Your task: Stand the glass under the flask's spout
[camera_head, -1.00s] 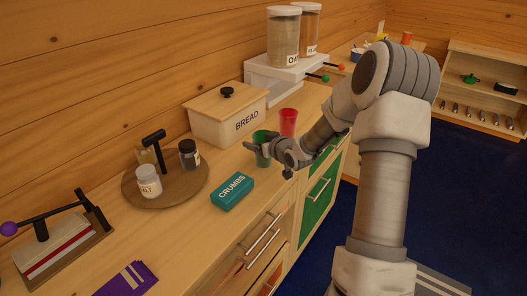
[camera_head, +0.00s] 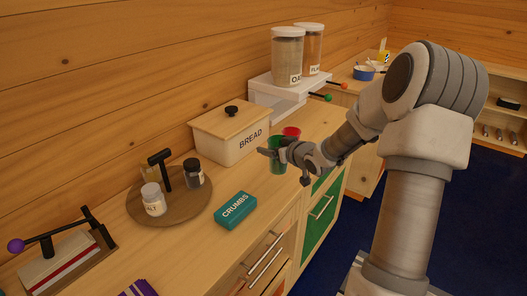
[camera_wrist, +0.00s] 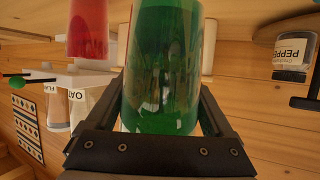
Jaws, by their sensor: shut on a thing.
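My gripper (camera_head: 270,153) is shut on a green glass (camera_head: 279,165), holding it upright near the counter's front edge. In the wrist view the green glass (camera_wrist: 163,65) fills the space between my fingers. I cannot tell whether its base touches the counter. A red glass (camera_head: 292,131) stands just behind it, partly hidden; it also shows in the wrist view (camera_wrist: 88,28). I see no flask with a spout in either view.
A bread box (camera_head: 222,140) stands behind on the counter. A teal crumbs box (camera_head: 235,210) and a round wooden board (camera_head: 183,207) with jars lie left. Tall canisters (camera_head: 288,55) stand on a white unit (camera_head: 270,92). Bare counter (camera_head: 195,240) lies between board and drawers.

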